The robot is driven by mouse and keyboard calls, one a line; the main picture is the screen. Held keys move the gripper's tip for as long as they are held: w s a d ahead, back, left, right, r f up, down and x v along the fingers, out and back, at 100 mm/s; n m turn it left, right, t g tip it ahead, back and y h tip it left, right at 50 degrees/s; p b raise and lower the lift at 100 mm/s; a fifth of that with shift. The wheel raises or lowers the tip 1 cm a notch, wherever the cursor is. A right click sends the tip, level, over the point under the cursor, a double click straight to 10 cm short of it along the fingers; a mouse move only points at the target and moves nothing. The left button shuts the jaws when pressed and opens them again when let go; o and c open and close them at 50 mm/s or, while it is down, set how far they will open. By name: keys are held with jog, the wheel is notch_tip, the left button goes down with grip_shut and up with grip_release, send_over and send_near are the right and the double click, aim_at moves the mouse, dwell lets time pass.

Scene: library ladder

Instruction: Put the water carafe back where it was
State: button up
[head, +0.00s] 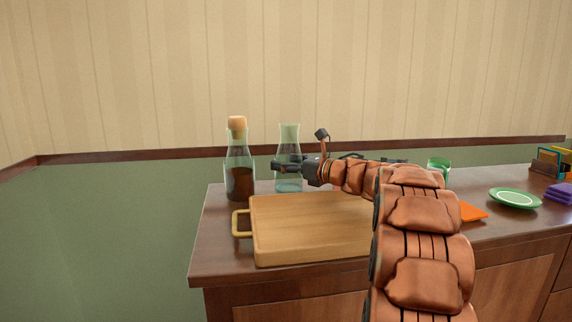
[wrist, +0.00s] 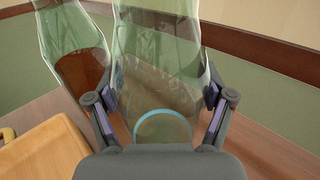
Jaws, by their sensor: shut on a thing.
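The water carafe (head: 289,146) is clear greenish glass with a bluish base, at the back left of the wooden counter, just right of a corked bottle. My gripper (head: 283,166) reaches it from the right and is shut on it. In the wrist view the carafe (wrist: 158,60) stands between the two fingers of my gripper (wrist: 157,112), with a finger at each side. It looks upright. I cannot tell whether its base touches the counter.
The corked bottle of dark liquid (head: 239,165) stands close left of the carafe. A wooden board (head: 310,230) with a brass handle lies in front. A green glass (head: 438,163), a green plate (head: 514,198), an orange item (head: 472,212) and purple cloths (head: 560,192) are at right.

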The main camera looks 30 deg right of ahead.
jog(key=o, duration=1.7)
jog(key=shift+f, duration=0.1)
jog(key=shift+r, duration=0.2)
jog(key=shift+s+d, duration=0.15)
jog(key=shift+s, duration=0.15)
jog(key=p+v, duration=0.1)
jog(key=v, duration=1)
jog(key=shift+s+f+p, duration=0.15)
jog(key=shift+p, duration=0.2)
